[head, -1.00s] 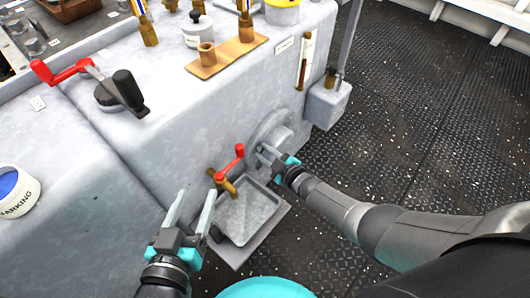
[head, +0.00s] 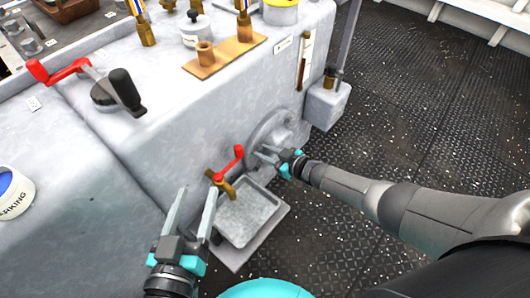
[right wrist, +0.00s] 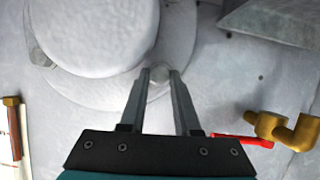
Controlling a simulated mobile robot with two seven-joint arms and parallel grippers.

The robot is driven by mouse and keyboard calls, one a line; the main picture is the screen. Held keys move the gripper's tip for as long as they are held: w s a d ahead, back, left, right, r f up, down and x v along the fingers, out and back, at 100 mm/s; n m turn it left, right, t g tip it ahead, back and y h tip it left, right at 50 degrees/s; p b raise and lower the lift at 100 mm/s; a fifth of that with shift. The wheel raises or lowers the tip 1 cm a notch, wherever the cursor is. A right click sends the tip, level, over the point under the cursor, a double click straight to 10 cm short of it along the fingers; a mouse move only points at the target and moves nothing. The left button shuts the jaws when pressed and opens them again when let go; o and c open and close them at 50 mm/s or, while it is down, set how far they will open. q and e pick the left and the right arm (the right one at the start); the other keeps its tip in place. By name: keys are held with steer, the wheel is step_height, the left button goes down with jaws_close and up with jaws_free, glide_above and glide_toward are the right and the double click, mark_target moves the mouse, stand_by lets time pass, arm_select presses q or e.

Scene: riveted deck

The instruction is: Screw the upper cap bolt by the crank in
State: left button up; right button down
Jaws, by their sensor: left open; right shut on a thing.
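The round grey cap (head: 284,130) sits on the side face of the grey block. My right gripper (head: 264,152) is at its left edge. In the right wrist view the cap (right wrist: 95,30) fills the upper left. My right gripper (right wrist: 160,78) is shut on a small grey bolt (right wrist: 159,73) at the cap's rim. Another bolt (right wrist: 39,56) shows at the rim further left. How deep the held bolt sits cannot be told. My left gripper (head: 194,212) is open and empty.
A brass tap with a red handle (head: 231,160) stands above a grey drip tray (head: 247,218), close left of the right gripper. A grey box (head: 326,106) is fixed at the block's right corner. The dark deck (head: 420,110) to the right is open.

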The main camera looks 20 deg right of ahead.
stand_by(0.3)
steer(key=c, duration=0.7)
jaws_free()
steer(key=shift+o, duration=0.4)
